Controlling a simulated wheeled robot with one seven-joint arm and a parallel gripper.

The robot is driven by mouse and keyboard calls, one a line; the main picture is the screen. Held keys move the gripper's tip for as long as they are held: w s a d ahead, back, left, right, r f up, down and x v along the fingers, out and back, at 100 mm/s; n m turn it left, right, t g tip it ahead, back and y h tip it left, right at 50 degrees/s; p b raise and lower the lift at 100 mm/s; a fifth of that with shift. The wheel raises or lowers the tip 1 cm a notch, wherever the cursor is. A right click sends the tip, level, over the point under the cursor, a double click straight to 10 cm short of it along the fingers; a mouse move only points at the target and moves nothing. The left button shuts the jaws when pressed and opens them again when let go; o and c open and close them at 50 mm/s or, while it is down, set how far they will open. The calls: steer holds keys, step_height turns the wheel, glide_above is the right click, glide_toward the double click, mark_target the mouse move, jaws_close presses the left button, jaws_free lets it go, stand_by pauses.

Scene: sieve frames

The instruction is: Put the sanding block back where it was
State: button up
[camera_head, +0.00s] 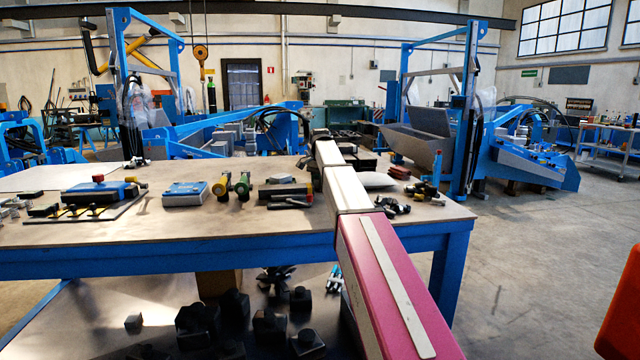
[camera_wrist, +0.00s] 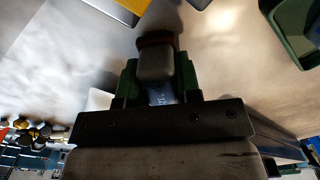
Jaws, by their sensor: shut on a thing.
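My gripper (camera_wrist: 160,85) shows in the wrist view with its green fingers shut on a small grey block with a dark reddish-brown far edge, seemingly the sanding block (camera_wrist: 156,62). A pale bench surface lies beyond the block; I cannot tell whether the block touches it. In the head view my arm reaches over the workbench (camera_head: 270,232), and its far end is at the back of the bench. The held block cannot be made out there.
On the bench stand a blue-and-grey box (camera_head: 185,193), green and yellow tools (camera_head: 242,185), dark clamps (camera_head: 393,206) and small reddish-brown pieces (camera_head: 399,172). In the wrist view a green bin (camera_wrist: 284,38) is at upper right. Bare bench lies along the front.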

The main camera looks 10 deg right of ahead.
steer(key=o, duration=1)
steer(key=shift+f, duration=0.1)
steer(key=shift+c, duration=0.2)
step_height(320, 180, up, 11)
steer(key=shift+r, duration=0.65)
steer(key=shift+s, duration=0.1)
